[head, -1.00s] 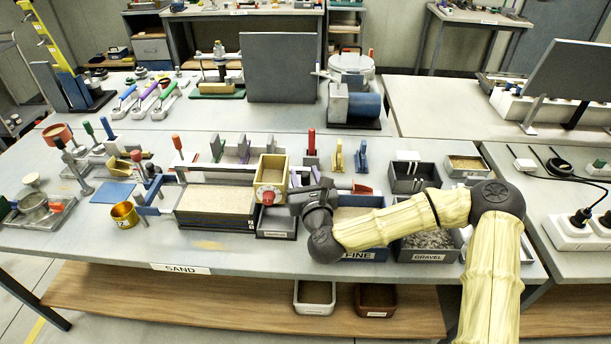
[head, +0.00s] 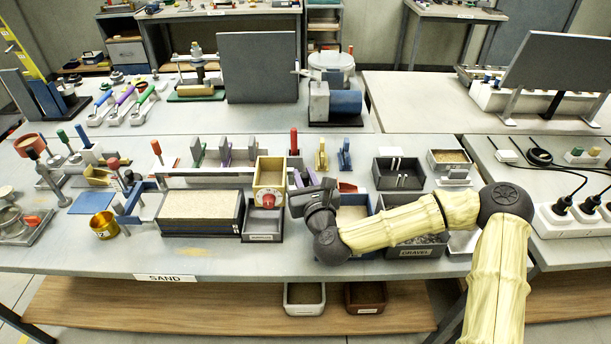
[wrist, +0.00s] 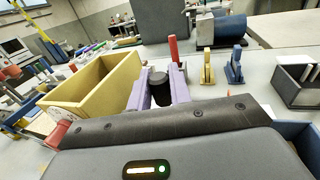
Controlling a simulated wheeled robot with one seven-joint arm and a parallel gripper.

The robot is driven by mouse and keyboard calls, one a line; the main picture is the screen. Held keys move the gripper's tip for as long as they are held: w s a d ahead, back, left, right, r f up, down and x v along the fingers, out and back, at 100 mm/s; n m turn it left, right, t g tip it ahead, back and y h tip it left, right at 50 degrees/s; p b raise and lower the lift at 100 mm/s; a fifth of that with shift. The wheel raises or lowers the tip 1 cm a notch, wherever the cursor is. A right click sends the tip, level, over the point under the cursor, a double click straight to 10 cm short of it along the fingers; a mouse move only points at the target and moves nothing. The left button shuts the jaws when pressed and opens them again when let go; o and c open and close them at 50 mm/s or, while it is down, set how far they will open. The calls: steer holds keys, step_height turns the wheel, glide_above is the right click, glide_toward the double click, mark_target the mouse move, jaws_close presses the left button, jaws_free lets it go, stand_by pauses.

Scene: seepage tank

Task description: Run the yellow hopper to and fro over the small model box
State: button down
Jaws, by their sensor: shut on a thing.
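The yellow hopper (head: 269,172) is an open-topped box with a red knob on its front. It stands upright beyond the right end of the sand-filled model box (head: 198,229), above a small grey bin (head: 262,238). My gripper (head: 289,200) is at the hopper's right side, shut on the hopper as far as I can tell; the contact is hard to see. In the wrist view the hopper (wrist: 95,85) is at left, beside two lavender prongs with a black cylinder between them. My arm hides part of the bins on the right.
A blue sheet (head: 91,203) and a brass cup (head: 104,225) lie left of the model box. A dark divided bin (head: 398,180) stands to the right, behind my arm. Upright levers, one red (head: 294,142), stand behind the hopper. The table's front strip is mostly clear.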

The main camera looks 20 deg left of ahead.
steer(key=shift+w+d, duration=0.1)
steer(key=shift+d, duration=0.1)
steer(key=c, duration=1.7)
jaws_free()
steer(key=o, duration=0.4)
steer(key=shift+d, duration=0.25)
steer(key=shift+c, duration=0.2)
steer(key=shift+a, duration=0.25)
steer(key=shift+d, duration=0.1)
steer(key=shift+d, duration=0.1)
